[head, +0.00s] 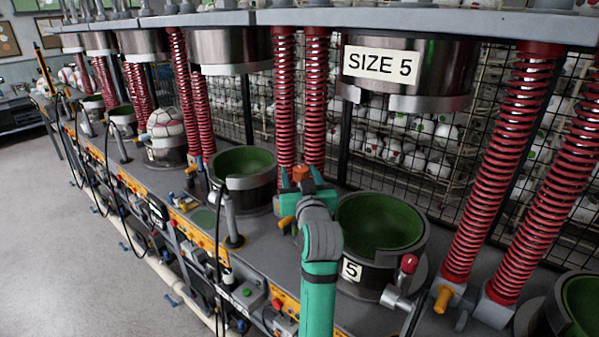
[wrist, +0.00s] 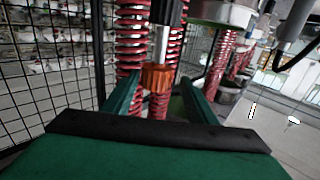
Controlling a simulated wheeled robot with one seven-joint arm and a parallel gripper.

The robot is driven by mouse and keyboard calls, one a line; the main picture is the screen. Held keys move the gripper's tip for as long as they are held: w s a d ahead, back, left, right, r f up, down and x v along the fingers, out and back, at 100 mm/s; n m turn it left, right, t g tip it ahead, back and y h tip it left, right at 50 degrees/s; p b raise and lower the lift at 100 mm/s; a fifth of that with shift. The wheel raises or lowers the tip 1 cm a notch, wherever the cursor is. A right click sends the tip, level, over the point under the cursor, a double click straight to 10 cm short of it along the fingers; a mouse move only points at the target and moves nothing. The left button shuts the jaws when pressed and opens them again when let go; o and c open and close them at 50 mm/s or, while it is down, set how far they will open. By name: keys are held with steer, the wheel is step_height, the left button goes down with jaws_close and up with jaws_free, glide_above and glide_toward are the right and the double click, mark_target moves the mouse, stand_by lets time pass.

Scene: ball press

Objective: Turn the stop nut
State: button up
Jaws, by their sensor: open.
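The stop nut looks to be an orange ribbed nut (wrist: 157,78) on a pale upright rod, in front of red springs in the wrist view. In the head view it is a small orange cap (head: 300,173) between the fingertips. My green gripper (head: 303,180) is open, its two fingers on either side of the nut. In the wrist view my gripper (wrist: 159,92) shows a gap between each finger and the nut. I cannot tell exactly how deep the nut sits between the fingers. My forearm hides part of the bench below.
A green-lined cup marked 5 (head: 380,222) stands right of my gripper, another green cup (head: 243,165) to its left. The SIZE 5 upper press (head: 408,72) hangs above. Tall red springs (head: 285,100) stand close behind. A wire mesh (wrist: 45,60) is at the left in the wrist view.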

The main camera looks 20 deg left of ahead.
steer(key=shift+w, duration=0.75)
steer(key=c, duration=1.1)
steer(key=shift+o, duration=0.2)
